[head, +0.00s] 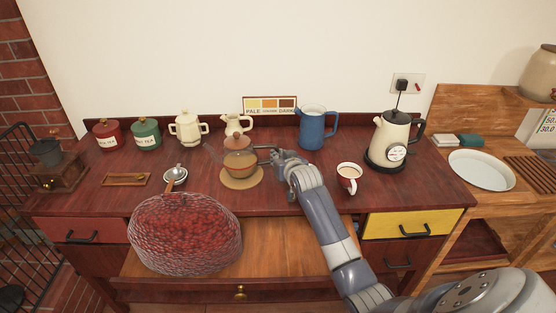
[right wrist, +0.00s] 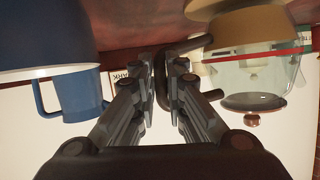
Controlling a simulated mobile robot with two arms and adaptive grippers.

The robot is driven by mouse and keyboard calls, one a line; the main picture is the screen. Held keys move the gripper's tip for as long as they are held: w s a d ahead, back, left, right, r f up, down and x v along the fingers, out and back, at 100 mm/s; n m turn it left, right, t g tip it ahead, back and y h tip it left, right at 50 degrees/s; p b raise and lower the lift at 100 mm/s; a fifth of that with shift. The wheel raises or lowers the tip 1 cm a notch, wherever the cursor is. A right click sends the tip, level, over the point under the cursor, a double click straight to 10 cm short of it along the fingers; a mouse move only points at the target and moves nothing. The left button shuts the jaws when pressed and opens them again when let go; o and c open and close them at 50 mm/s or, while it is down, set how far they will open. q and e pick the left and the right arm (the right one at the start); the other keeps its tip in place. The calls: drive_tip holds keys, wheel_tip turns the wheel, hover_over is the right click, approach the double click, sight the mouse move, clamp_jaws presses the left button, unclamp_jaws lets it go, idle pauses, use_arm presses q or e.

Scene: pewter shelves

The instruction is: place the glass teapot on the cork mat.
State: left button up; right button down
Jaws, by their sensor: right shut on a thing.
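The glass teapot (head: 239,157) with a copper-coloured lid is upright over the round cork mat (head: 242,182) in the head view. I cannot tell whether its base touches the mat. My right gripper (head: 268,154) is shut on the teapot's handle from the right side. In the right wrist view, which is upside down, the fingers (right wrist: 163,80) close on the dark handle (right wrist: 182,82) and the clear glass body of the teapot (right wrist: 250,80) is at right. My left gripper is not in view.
A blue pitcher (head: 312,128) stands behind right of my gripper. A cup of coffee (head: 348,177) and a cream kettle (head: 390,139) are to the right. A strainer (head: 175,176) lies left of the mat, a cream creamer (head: 236,124) behind. A large red textured object (head: 185,233) is in front.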

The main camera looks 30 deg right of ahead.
drive_tip(key=shift+f, duration=0.2)
drive_tip(key=c, duration=1.9)
unclamp_jaws()
drive_tip(key=shift+f, duration=0.3)
drive_tip(key=shift+c, duration=0.2)
drive_tip(key=o, duration=0.3)
drive_tip(key=shift+r, duration=0.1)
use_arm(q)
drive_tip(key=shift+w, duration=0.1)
use_arm(e)
drive_tip(key=shift+s+r, duration=0.1)
drive_tip(key=shift+s, duration=0.05)
use_arm(q)
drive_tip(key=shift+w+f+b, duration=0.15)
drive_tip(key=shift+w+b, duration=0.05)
drive_tip(key=shift+b, duration=0.1)
use_arm(e)
drive_tip(key=v, duration=1.1)
drive_tip(key=shift+s+a+r, duration=0.15)
drive_tip(key=shift+s+r, duration=0.1)
drive_tip(key=shift+s, duration=0.05)
